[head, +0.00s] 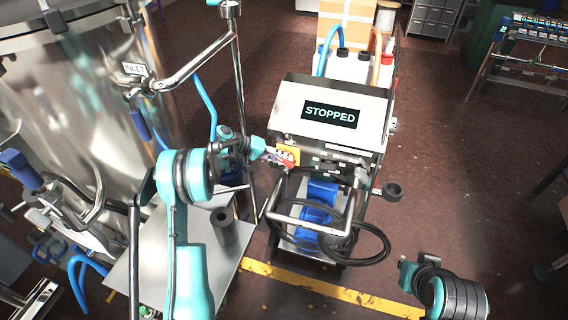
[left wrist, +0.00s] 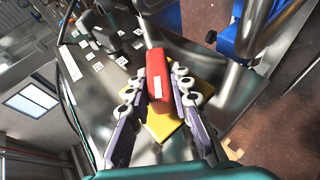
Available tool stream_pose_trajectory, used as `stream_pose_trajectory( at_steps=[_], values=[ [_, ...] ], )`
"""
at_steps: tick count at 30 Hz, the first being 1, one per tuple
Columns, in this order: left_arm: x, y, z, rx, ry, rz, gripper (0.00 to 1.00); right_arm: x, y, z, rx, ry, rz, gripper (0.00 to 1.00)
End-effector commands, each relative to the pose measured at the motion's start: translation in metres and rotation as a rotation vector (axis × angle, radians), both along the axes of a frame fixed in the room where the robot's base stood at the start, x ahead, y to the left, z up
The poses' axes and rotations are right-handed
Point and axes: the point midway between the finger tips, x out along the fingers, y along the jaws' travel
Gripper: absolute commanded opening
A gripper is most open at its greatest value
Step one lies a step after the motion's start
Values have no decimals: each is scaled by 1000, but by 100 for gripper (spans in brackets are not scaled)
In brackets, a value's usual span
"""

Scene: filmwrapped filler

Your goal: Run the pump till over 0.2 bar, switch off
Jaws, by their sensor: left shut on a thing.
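The pump cart (head: 345,95) is a steel box on a wheeled frame, with a blue pump (head: 318,200) below. Its dark display (head: 331,113) reads STOPPED in pale letters. A red switch handle (left wrist: 158,76) sits on a yellow plate (left wrist: 163,126) on the cart's panel. My left gripper (head: 275,154) is at the box's lower left corner, its fingers shut on the red handle; in the left wrist view they lie on both sides of it. My right gripper (head: 408,270) is low at the right, apart from the cart; its fingers cannot be made out.
A large steel tank (head: 80,100) with an INLET label (head: 135,69) and pipes stands at the left. Black hose (head: 375,235) coils at the cart's front. A yellow floor line (head: 350,293) crosses in front. Open floor lies right of the cart.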

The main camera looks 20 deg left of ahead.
Motion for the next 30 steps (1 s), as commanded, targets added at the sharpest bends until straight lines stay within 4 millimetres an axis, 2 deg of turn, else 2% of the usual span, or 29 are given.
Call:
stream_pose_trajectory(
  at_steps=[1,3,12,21,30],
  values=[
    [0,2,-7,-45,2,1,0,0,0,-10,0,0,0,0],
    [1,2,-7,-112,3,2,0,0,0,-17,0,0,0,0],
    [0,2,-8,-372,13,1,0,0,0,-40,0,0,0,0],
    [0,2,-8,-548,20,0,0,0,0,-49,0,0,0,0],
    [0,2,-8,-619,23,0,0,0,0,-51,0,0,0,0]
  ],
)
